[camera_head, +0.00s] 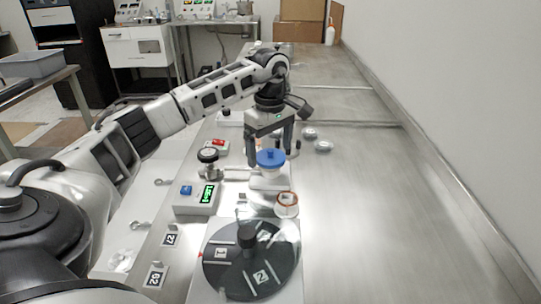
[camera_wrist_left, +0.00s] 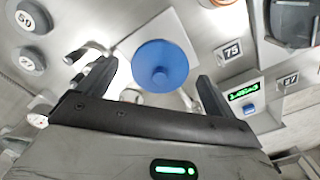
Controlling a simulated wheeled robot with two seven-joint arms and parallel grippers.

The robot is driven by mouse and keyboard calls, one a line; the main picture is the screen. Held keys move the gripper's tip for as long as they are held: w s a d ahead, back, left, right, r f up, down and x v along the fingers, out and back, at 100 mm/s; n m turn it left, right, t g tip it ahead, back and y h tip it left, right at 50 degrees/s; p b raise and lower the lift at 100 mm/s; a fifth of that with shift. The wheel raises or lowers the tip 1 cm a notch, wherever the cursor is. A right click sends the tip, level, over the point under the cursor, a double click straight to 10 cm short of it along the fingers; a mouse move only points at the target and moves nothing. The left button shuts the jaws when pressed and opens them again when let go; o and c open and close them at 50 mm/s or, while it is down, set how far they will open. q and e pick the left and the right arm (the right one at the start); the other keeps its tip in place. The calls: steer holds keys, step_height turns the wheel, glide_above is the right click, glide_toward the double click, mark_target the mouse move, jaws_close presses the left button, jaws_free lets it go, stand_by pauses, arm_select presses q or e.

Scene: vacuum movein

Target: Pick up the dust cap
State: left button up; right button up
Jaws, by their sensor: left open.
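The dust cap is most likely the round blue cap with a small knob (camera_head: 270,157), which sits on a pale fitting on the metal bench. It also shows in the left wrist view (camera_wrist_left: 161,67). My left gripper (camera_head: 268,160) is open, pointing down, with its fingers around the blue cap's area. In the left wrist view the cap lies between and a little beyond the two fingertips, with a gap on each side. I cannot tell whether the fingers are level with it. My right gripper is not in view.
A black disc with a central knob (camera_head: 248,238) lies in front of the cap. A small round container (camera_head: 287,199) is close by.

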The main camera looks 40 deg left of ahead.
arm_select(q)
steer(key=shift+c, duration=0.3)
steer(key=c, duration=1.1)
steer(key=shift+r, duration=0.1)
step_height(320, 180, up, 2)
steer(key=shift+r, duration=0.2)
steer(key=shift+w+a+r+p, duration=0.1)
steer(key=shift+a+r+p, duration=3.35)
steer(key=shift+a+r, duration=3.45)
steer(key=shift+a+f, duration=0.1)
steer(key=shift+f, duration=0.1)
